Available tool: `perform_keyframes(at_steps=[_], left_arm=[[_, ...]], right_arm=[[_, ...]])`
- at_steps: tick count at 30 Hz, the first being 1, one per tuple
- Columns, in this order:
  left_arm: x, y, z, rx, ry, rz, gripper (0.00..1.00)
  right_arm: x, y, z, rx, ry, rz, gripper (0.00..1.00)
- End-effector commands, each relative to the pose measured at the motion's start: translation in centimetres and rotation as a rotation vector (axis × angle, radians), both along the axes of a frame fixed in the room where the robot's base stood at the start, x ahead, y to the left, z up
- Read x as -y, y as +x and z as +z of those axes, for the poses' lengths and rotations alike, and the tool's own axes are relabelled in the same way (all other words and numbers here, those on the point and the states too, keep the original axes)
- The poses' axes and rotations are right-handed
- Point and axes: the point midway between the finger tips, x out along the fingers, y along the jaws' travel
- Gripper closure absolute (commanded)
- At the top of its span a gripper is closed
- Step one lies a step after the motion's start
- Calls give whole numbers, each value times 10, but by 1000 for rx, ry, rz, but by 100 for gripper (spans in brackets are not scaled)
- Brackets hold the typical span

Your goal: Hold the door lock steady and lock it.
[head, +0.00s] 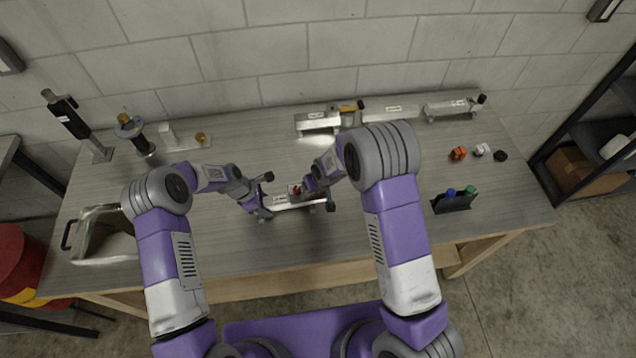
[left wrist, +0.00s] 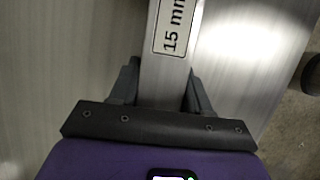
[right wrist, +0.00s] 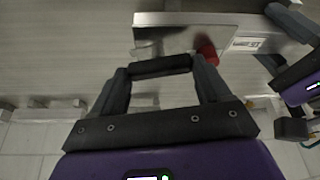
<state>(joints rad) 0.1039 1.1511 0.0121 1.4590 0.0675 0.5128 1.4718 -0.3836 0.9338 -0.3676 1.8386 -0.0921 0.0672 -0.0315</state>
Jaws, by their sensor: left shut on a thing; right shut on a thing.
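The door lock (head: 290,206) is an aluminium bar lying across the front middle of the bench, with a small red part near its middle. My left gripper (head: 262,200) is shut on its left part; the left wrist view shows the fingers on both sides of the metal bar (left wrist: 168,80), beside a "15 mm" label. My right gripper (head: 310,185) is at the lock's middle, near the red part. In the right wrist view its fingers (right wrist: 160,75) are apart, with a black bar-like handle (right wrist: 160,66) between their tips. The red part (right wrist: 207,53) shows just beyond; the lock's inner mechanism is hidden.
More aluminium fixtures (head: 390,113) stand along the bench's back edge. Small orange, white and black parts (head: 458,153) and a black holder with blue and green caps (head: 453,203) are at right. A metal bin (head: 100,208) is at left. Bench between is clear.

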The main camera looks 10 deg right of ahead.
Motion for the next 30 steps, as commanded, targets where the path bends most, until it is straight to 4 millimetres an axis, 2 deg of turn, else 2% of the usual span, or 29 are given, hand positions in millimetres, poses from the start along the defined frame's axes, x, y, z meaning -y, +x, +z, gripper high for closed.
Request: perform_keyframes(at_steps=[12, 29, 30], left_arm=[[1, 0, 0, 0, -1, -2, 98], [1, 0, 0, -1, -1, -2, 98], [1, 0, 0, -1, -1, -2, 98]], right_arm=[[-1, -1, -1, -1, -2, -190, 54], [-1, 0, 0, -1, 1, -221, 54], [-1, 0, 0, -1, 1, -220, 19]])
